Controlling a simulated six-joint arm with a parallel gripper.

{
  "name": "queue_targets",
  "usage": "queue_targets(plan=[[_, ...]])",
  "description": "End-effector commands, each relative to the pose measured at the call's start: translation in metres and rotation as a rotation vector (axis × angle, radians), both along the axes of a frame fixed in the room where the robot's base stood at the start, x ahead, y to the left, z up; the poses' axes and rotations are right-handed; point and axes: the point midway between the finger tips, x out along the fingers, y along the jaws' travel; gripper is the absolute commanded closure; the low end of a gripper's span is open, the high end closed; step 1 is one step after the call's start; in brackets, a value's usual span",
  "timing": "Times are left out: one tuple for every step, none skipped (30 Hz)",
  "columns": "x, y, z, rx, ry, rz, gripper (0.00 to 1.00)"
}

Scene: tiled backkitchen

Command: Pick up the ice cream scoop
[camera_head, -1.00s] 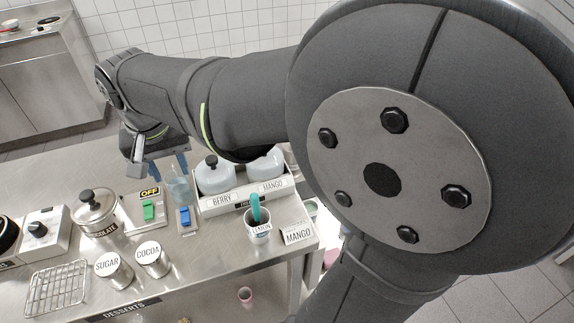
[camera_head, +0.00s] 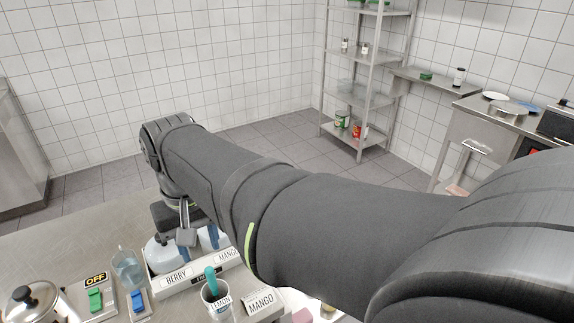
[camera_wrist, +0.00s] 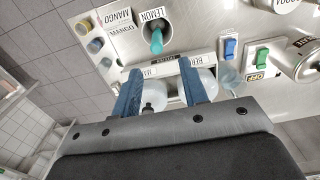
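A teal handle (camera_head: 211,279), which looks like the ice cream scoop's, sticks up from the white LEMON cup (camera_head: 218,302) at the front of the counter. Its lower end is hidden inside the cup. In the wrist view the teal handle (camera_wrist: 156,40) and the LEMON cup (camera_wrist: 153,18) show beyond my fingertips. My gripper (camera_wrist: 158,68) is open and empty, with its two blue fingers over the lidded BERRY and MANGO tubs. In the head view my gripper (camera_head: 199,240) is partly hidden by my arm, behind and above the cup.
The labelled tub holder (camera_head: 178,284) stands close beside the cup, with a MANGO box (camera_head: 262,303) to its right. A clear pitcher (camera_head: 128,268), a blue switch (camera_head: 138,300) and a green switch (camera_head: 95,299) lie left.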

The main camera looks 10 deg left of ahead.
Motion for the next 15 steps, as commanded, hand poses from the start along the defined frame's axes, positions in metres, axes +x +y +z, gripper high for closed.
queue_targets(plan=[[0.000, 0.000, -0.011, -0.004, 0.003, 0.000, 0.60], [0.000, 0.000, -0.017, -0.004, 0.002, 0.000, 0.60], [0.000, -0.001, -0.023, -0.004, 0.002, 0.000, 0.60], [0.000, 0.000, -0.027, -0.002, 0.002, 0.000, 0.60], [0.000, 0.000, -0.031, -0.001, 0.001, 0.000, 0.60], [0.000, 0.000, -0.034, -0.001, 0.001, 0.000, 0.60], [0.000, 0.000, -0.037, -0.001, 0.001, 0.000, 0.60], [0.000, 0.000, -0.038, -0.001, 0.001, 0.000, 0.60], [0.000, 0.000, -0.040, -0.001, 0.001, 0.000, 0.60], [0.000, 0.000, -0.042, -0.001, 0.001, 0.000, 0.60], [0.000, -0.001, -0.043, -0.001, 0.001, 0.000, 0.60], [0.000, -0.001, -0.047, -0.001, 0.001, 0.000, 0.60], [0.000, -0.002, -0.051, -0.001, 0.001, -0.001, 0.60], [-0.001, -0.003, -0.055, -0.002, 0.002, -0.001, 0.60], [-0.001, -0.005, -0.062, -0.002, 0.002, -0.001, 0.60]])
